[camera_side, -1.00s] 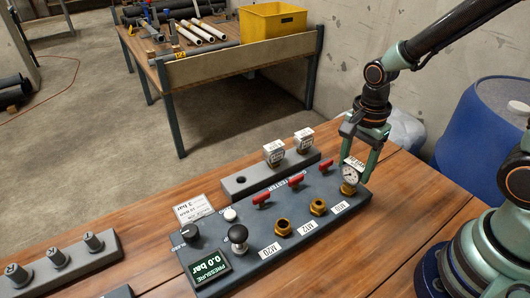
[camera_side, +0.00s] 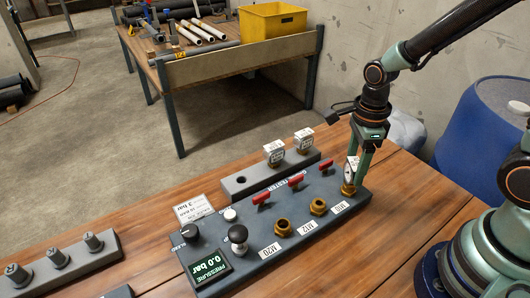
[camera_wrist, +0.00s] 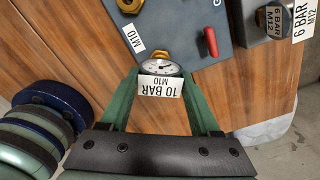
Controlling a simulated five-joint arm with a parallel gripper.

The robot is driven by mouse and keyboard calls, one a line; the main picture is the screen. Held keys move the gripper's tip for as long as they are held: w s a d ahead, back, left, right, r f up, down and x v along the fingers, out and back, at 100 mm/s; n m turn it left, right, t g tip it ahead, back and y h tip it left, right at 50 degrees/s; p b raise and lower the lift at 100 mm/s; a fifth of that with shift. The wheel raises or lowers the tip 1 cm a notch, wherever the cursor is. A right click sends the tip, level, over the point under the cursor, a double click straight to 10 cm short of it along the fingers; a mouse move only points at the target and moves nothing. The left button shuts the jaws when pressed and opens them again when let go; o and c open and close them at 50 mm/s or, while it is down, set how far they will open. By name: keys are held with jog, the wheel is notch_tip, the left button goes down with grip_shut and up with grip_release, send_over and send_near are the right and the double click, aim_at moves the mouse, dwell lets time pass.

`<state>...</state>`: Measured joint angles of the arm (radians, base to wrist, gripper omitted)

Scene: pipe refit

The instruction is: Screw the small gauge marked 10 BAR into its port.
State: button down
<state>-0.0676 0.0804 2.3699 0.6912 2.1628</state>
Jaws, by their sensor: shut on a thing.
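The small gauge (camera_wrist: 163,68) has a white dial and a tag reading 10 BAR M10. My gripper (camera_wrist: 162,80) is shut on it, with one green finger on each side. In the side view the gauge (camera_side: 350,172) stands upright at the brass M10 port (camera_side: 348,189), at the right end of the grey tester panel (camera_side: 262,238). Its dial is turned nearly edge-on to that camera. How deep its thread sits in the port cannot be told. The M10 label (camera_side: 341,207) is on the panel in front of the port.
Brass ports M12 (camera_side: 318,207) and M20 (camera_side: 283,228) are empty. Red valve levers (camera_side: 296,180) run behind the ports. Two tagged gauges (camera_side: 274,153) stand in a grey rack (camera_side: 237,187) behind the panel. The display (camera_side: 209,265) reads 0.0 bar.

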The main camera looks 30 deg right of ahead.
jog(key=m, duration=0.6)
dwell(0.3)
jog(key=shift+c, duration=1.6)
grip_release()
jog(key=shift+r, duration=0.1)
jog(key=shift+r, duration=1.9)
